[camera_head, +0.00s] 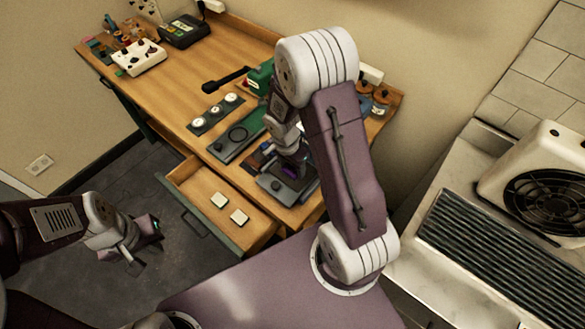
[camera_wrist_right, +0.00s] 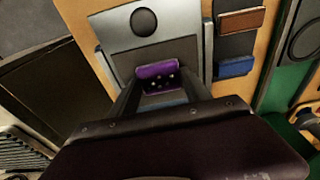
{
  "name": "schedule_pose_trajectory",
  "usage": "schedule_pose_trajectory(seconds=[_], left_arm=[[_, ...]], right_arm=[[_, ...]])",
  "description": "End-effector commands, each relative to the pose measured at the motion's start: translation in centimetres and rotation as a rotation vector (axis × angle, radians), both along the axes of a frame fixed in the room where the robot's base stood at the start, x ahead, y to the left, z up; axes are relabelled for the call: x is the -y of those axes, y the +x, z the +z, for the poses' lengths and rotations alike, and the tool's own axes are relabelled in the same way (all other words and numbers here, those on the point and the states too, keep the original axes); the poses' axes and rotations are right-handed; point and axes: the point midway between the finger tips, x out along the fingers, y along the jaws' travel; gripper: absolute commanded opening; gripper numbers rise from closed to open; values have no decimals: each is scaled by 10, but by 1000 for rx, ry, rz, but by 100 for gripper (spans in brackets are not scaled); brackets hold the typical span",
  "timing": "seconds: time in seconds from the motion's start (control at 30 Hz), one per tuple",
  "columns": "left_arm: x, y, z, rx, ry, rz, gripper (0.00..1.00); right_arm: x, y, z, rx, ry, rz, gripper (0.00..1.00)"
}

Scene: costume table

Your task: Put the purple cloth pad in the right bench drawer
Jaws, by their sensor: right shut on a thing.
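The purple cloth pad (camera_wrist_right: 157,71) shows in the right wrist view between the fingers of my right gripper (camera_wrist_right: 163,92), which is shut on it. In the head view, my right gripper (camera_head: 289,173) is low over a grey device at the bench's front right, and the pad (camera_head: 289,172) is mostly hidden by the gripper. The right bench drawer (camera_head: 196,187) is pulled open, left of my right gripper, with two small pale square blocks inside. My left gripper (camera_head: 138,255) hangs low over the floor at the left, away from the bench; its jaw opening is unclear.
The grey device (camera_head: 270,184) with a round knob (camera_wrist_right: 143,21) sits under my right gripper. A brown block (camera_wrist_right: 240,20) and a blue block (camera_wrist_right: 236,67) lie beside it.

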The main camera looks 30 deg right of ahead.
Motion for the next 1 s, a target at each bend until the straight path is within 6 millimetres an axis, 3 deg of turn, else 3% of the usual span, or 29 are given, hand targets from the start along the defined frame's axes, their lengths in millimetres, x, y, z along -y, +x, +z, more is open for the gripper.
schedule_pose_trajectory(seconds=[0.13,0.4,0.53,1.0], left_arm=[[0,0,2,0,0,0,0],[0,0,5,0,0,0,0],[0,0,5,0,0,0,0],[0,0,5,0,0,0,0]], right_arm=[[0,1,11,5,-1,0,10],[0,2,75,8,0,0,10],[0,1,94,4,-1,0,10],[-3,-2,99,-2,0,9,10]])
